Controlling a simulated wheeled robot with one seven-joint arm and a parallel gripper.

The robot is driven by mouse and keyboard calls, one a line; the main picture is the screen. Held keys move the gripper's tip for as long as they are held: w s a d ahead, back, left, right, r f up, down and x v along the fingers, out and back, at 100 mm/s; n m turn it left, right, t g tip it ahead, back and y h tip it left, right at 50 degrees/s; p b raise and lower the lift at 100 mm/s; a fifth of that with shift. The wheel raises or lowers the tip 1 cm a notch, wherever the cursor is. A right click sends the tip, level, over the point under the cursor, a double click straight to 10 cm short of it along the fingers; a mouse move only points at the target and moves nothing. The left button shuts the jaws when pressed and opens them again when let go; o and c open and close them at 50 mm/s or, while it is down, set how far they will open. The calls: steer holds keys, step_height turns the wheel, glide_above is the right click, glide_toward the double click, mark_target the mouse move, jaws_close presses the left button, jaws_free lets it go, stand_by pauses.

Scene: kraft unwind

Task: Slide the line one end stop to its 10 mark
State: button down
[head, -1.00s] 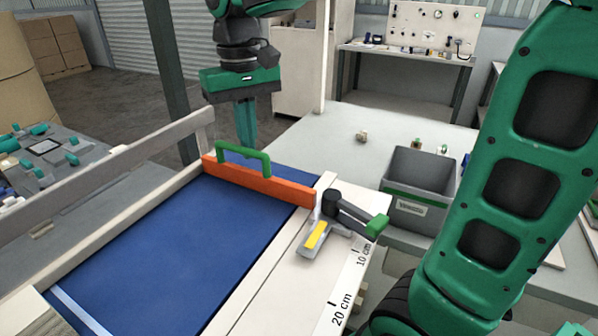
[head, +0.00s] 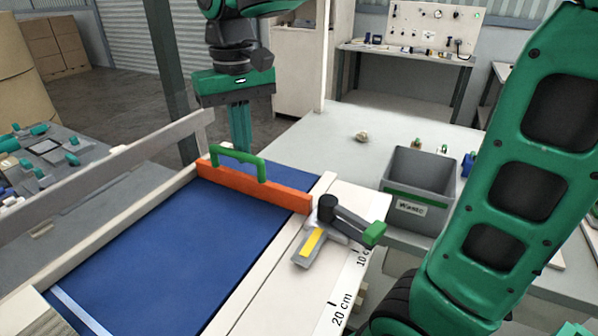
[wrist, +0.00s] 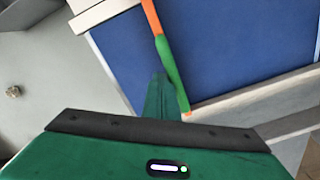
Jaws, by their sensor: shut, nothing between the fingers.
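The end stop is an orange bar (head: 285,198) with a green handle (head: 238,158). It lies across the blue bed (head: 190,250). A slide with a yellow strip (head: 312,242) and a clamp lever with a green tip (head: 375,233) sits at its right end, on the white rail. The scale shows a 10 cm mark (head: 362,258), partly covered by the lever, and a 20 cm mark (head: 342,308). My gripper (head: 240,148) is shut and empty, pointing down behind the bar at the handle. In the wrist view the fingers are beside the green handle (wrist: 172,75); contact is unclear.
A grey waste bin (head: 420,180) stands on the table right of the rail. A small tan object (head: 361,137) lies on the table behind. A grey side rail (head: 110,165) runs along the bed's left. The blue bed in front of the bar is clear.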

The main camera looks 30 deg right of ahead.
steer(key=shift+s+a, duration=0.45)
steer(key=shift+a, duration=0.25)
steer(key=shift+s+a, duration=0.45)
steer(key=shift+a, duration=0.2)
stand_by(0.6)
steer(key=shift+w+d, duration=0.15)
steer(key=shift+d, duration=0.05)
steer(key=shift+w+d, duration=0.4)
steer(key=shift+d, duration=0.25)
step_height(320, 180, up, 9)
stand_by(1.0)
stand_by(0.4)
